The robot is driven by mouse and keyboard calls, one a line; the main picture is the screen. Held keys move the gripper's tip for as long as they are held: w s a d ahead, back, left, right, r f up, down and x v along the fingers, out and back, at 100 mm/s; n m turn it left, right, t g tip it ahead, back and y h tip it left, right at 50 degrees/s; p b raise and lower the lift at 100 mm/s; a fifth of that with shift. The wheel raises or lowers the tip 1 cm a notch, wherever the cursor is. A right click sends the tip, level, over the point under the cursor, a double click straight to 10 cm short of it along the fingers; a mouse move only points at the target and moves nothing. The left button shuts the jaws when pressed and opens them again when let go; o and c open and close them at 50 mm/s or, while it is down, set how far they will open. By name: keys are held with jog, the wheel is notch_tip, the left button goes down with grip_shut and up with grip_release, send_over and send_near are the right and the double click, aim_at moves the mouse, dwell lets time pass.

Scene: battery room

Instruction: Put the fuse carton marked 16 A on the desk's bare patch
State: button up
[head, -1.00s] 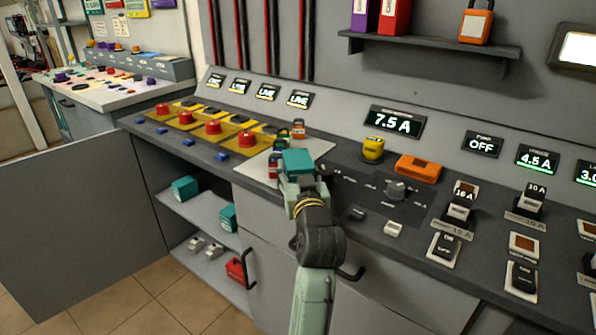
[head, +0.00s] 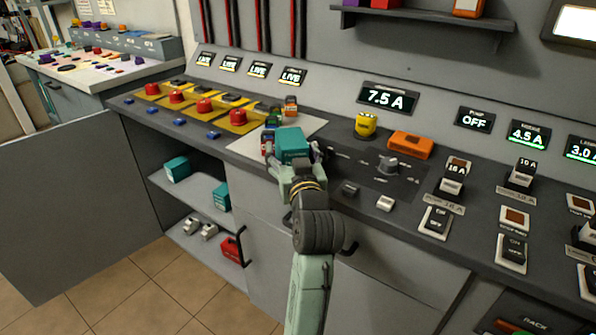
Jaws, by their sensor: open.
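A teal carton (head: 292,145) is at the tip of my arm, over or on the pale patch (head: 247,148) of the desk. Its marking is too small to read, and its underside is hidden, so I cannot tell whether it rests on the desk. My gripper (head: 296,162) is open around the carton's near part, with one finger showing at its right side. Two more teal cartons, one upper left (head: 177,168) and one nearer (head: 221,196), stand on the shelf inside the open cabinet, their labels unreadable.
Small coloured items, including an orange one (head: 290,106), stand on the pale patch behind and left of the carton. Red buttons (head: 204,107) line the desk to the left. A yellow item (head: 365,124), an orange block (head: 410,145) and a knob (head: 388,166) are at right.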

jog(key=s, duration=0.2)
jog(key=s+p, duration=0.1)
jog(key=s, duration=0.1)
jog(key=s+d+p, duration=0.1)
jog(key=s, duration=0.1)
jog(key=shift+s+r, duration=0.25)
jog(key=shift+s+d+f+p, duration=0.15)
jog(key=shift+s+p, duration=0.55)
jog(key=shift+p, duration=1.2)
jog(key=shift+s+d+f+p, duration=0.1)
jog(key=shift+s+p, duration=0.55)
jog(key=shift+p, duration=1.25)
